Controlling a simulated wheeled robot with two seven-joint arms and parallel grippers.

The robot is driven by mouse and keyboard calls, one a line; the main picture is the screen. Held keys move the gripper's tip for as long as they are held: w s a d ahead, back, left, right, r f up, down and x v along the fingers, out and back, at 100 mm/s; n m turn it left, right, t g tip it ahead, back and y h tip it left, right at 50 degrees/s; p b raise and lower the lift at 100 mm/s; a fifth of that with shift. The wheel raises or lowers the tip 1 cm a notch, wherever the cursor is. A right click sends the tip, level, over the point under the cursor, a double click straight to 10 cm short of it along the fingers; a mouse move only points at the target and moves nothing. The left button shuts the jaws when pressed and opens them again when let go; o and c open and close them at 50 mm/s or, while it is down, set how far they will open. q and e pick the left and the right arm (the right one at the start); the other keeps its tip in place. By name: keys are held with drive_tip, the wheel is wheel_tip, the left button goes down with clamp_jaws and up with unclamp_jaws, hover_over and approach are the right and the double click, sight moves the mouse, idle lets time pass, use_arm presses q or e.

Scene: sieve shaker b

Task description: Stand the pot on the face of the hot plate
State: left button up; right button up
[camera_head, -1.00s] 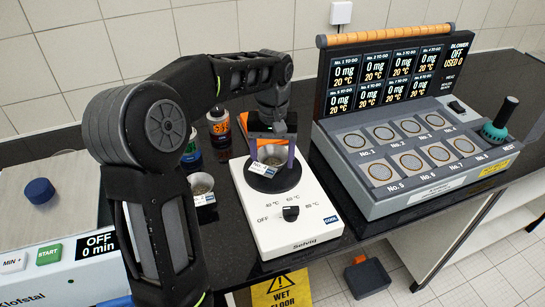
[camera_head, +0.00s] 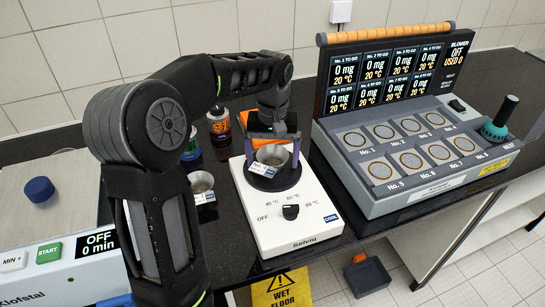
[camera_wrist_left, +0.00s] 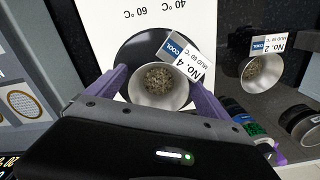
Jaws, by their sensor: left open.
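The pot (camera_head: 272,155) is a small metal cup with grainy grey-brown contents and a white tag reading No. 4. It stands upright on the round black face (camera_head: 259,182) of the white hot plate (camera_head: 290,236). My left gripper (camera_head: 273,157) is open, with its purple fingers on either side of the pot. In the left wrist view the pot (camera_wrist_left: 160,101) sits between the spread fingers, over the black disc (camera_wrist_left: 137,50). My right gripper is not in view.
A second pot (camera_head: 201,187), tagged No. 2 in the wrist view (camera_wrist_left: 261,70), stands left of the hot plate. Bottles (camera_head: 219,122) stand behind it. A grey console with numbered wells (camera_head: 415,150) is at the right. A sieve shaker panel (camera_head: 60,255) is at the left.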

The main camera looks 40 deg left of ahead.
use_arm(q)
wheel_tip(320, 180, up, 6)
drive_tip(key=shift+r, duration=0.15)
wheel_tip(320, 180, up, 6)
drive_tip(key=p, duration=0.5)
idle(2.0)
